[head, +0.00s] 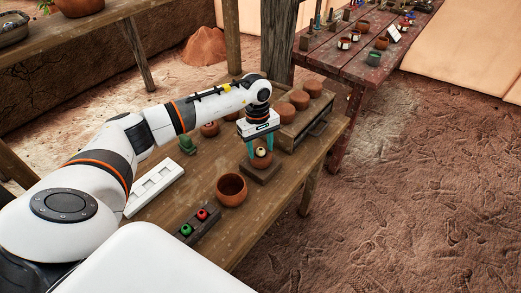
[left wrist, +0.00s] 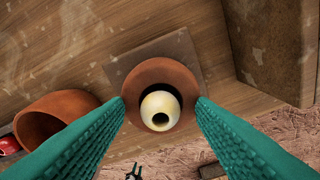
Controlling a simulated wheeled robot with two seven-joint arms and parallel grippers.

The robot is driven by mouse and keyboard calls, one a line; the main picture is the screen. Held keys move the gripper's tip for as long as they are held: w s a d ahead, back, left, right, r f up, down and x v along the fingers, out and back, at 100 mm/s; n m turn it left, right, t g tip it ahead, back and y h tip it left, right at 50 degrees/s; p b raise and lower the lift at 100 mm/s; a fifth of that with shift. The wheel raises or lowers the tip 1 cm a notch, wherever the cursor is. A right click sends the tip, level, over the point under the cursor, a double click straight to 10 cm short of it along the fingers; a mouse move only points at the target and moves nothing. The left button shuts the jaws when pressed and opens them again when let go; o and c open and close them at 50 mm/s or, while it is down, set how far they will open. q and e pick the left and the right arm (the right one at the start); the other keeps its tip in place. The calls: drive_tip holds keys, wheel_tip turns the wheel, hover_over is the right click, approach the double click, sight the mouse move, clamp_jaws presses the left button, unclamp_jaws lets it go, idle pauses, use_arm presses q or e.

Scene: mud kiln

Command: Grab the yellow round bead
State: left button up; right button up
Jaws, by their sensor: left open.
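The yellow round bead (left wrist: 160,111) is pale yellow with a dark hole. In the left wrist view it sits on or in a round terracotta piece (left wrist: 160,73), which stands on a flat dark square block. In the head view the bead (head: 261,151) shows small on the same piece, below my left gripper (head: 262,152). The gripper's teal fingers are open and point down, one on each side of the terracotta piece and bead. I cannot tell whether they touch the piece. My right gripper is not in view.
A terracotta bowl (head: 231,190) stands beside the block. A dark holder with red and green beads (head: 197,225) and a white tray (head: 155,188) lie nearer. Several clay pots stand on a wooden box (head: 303,125) behind. A second table (head: 340,68) stands farther back.

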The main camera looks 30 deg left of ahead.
use_arm(q)
drive_tip(key=shift+s+d+f, duration=0.1)
drive_tip(key=shift+s+f, duration=0.15)
drive_tip(key=shift+f, duration=0.1)
drive_tip(key=c, duration=1)
drive_tip(key=shift+r, duration=0.1)
drive_tip(key=shift+c, duration=0.2)
